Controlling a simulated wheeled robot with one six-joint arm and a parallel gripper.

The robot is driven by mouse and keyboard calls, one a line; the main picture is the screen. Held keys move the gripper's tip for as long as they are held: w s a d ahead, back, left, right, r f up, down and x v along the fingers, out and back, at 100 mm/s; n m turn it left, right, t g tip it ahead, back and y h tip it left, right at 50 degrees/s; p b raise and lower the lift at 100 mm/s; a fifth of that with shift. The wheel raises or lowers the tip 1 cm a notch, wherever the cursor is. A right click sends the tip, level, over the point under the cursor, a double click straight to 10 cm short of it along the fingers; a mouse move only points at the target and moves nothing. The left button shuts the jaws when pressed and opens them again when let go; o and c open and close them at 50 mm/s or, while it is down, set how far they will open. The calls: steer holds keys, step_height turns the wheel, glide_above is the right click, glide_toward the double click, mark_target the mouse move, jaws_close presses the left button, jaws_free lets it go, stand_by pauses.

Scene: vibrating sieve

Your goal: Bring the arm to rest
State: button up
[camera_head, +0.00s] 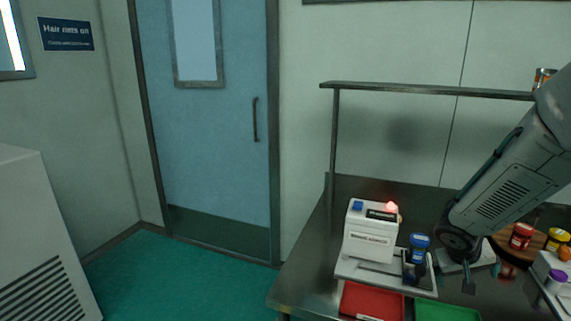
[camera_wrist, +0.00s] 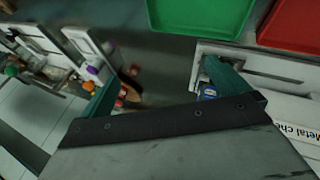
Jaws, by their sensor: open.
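My arm (camera_head: 510,185) reaches in from the right edge in the head view, bent down over the steel table. My gripper (camera_head: 468,282) hangs over the table, just right of the white metal-checking machine (camera_head: 369,238). In the wrist view my gripper (camera_wrist: 165,85) has its two green fingers spread wide apart, with no object held between them. A blue-lidded jar (camera_head: 420,241) stands at the right side of the machine. In the wrist view the jar (camera_wrist: 208,93) shows beside the right finger; I cannot tell whether they touch.
A red tray (camera_head: 371,301) and a green tray (camera_head: 446,312) lie at the table's front. Red-lidded (camera_head: 521,236) and yellow-lidded (camera_head: 557,239) jars stand at the right. A purple-lidded jar (camera_head: 556,281) is nearer. A shelf (camera_head: 425,90) runs above the table. Green floor (camera_head: 170,280) is clear at left.

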steer(key=s+a+r+y, duration=0.2)
steer(key=s+a+r, duration=0.3)
steer(key=s, duration=0.3)
steer(key=s+a+r+n+y, duration=0.1)
steer(key=s+a+r, duration=0.5)
steer(key=s, duration=0.2)
steer(key=s+a+r+n+g+y, duration=0.1)
steer(key=s+a+r+y, duration=0.1)
steer(key=s+a+r, duration=0.4)
steer(key=s, duration=0.3)
steer(key=shift+a+y, duration=0.2)
steer(key=shift+y, duration=0.1)
stand_by(0.5)
